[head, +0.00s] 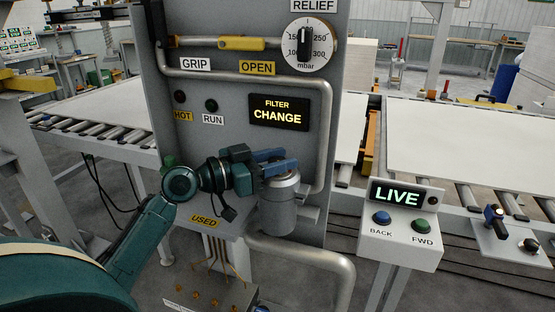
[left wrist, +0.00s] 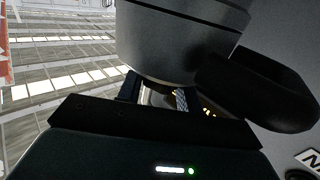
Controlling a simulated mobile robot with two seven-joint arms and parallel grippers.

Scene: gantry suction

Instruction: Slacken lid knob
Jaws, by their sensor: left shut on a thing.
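The metal filter canister (head: 278,211) stands upright against the front of the grey panel, with its round lid (head: 284,181) on top. My left gripper (head: 276,162) reaches in from the left, its blue fingers level with the lid's top. It is shut on the lid knob, which the fingers hide in the head view. In the left wrist view the two fingers of my left gripper (left wrist: 156,96) close around a pale metal piece, the lid knob (left wrist: 153,97). A big grey round body, seemingly the canister (left wrist: 180,40), fills the top there. My right gripper is not in view.
A "FILTER CHANGE" display (head: 279,112) and a relief dial (head: 305,44) are on the panel above. A grey pipe (head: 325,130) bends down close to the canister's right. A yellow "USED" label (head: 205,221) marks a ledge at lower left. A "LIVE" control box (head: 400,222) stands right.

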